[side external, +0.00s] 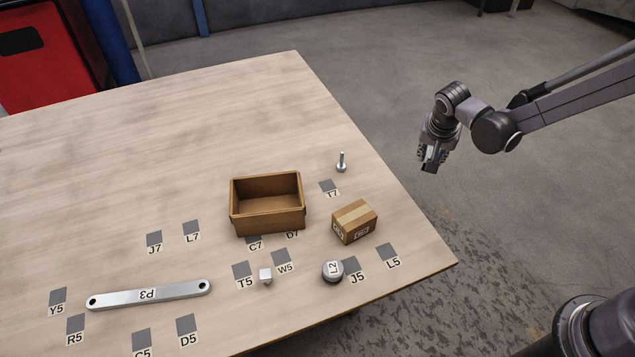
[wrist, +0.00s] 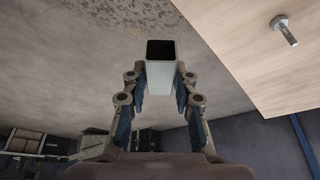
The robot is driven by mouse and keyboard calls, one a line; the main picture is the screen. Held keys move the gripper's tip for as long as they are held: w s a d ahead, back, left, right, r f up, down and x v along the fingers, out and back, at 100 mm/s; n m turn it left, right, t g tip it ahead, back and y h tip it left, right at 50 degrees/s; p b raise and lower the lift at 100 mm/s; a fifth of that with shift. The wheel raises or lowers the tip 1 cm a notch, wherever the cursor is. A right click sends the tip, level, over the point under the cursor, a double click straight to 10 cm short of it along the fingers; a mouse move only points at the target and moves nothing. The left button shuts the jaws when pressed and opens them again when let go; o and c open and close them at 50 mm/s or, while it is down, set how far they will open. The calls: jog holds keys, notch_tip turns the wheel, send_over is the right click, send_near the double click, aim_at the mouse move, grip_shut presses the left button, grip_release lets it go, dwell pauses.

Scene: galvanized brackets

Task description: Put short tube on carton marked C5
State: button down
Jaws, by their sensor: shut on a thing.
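My gripper (side external: 431,157) is raised off the right edge of the table, over the floor. In the wrist view my gripper (wrist: 160,88) is shut on a short tube (wrist: 159,80), a pale square-sided piece with a dark end. In the side view the tube is hard to make out between the fingers. A small brown carton (side external: 354,223) with a pale tape strip sits on the table near the right edge, below and left of my gripper. It bears white labels that I cannot read clearly.
An open brown bin (side external: 267,222) stands left of the carton. A bolt (side external: 341,163) stands behind the carton. A round knob (side external: 332,271), a small pale block (side external: 265,275) and a long flat bar (side external: 149,294) lie in front. Labelled grey squares dot the table. The back is clear.

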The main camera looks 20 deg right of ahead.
jog(key=s+a+r+n+y, duration=0.1)
jog(key=s+a+r+n, duration=0.3)
jog(key=a, duration=0.5)
jog(key=t, duration=0.1)
send_over(355, 211)
jog(key=s, duration=0.1)
jog(key=shift+n, duration=0.3)
notch_tip(355, 211, down, 6)
jog(key=shift+s+d+f, duration=0.1)
jog(key=shift+s+d, duration=0.05)
jog(key=shift+a+f, duration=0.35)
jog(key=shift+a, duration=0.1)
jog(key=shift+f, duration=1.95)
jog(key=shift+f+y, duration=0.1)
jog(key=shift+y, duration=0.2)
jog(key=c, duration=1.1)
grip_release()
jog(key=shift+o, duration=0.2)
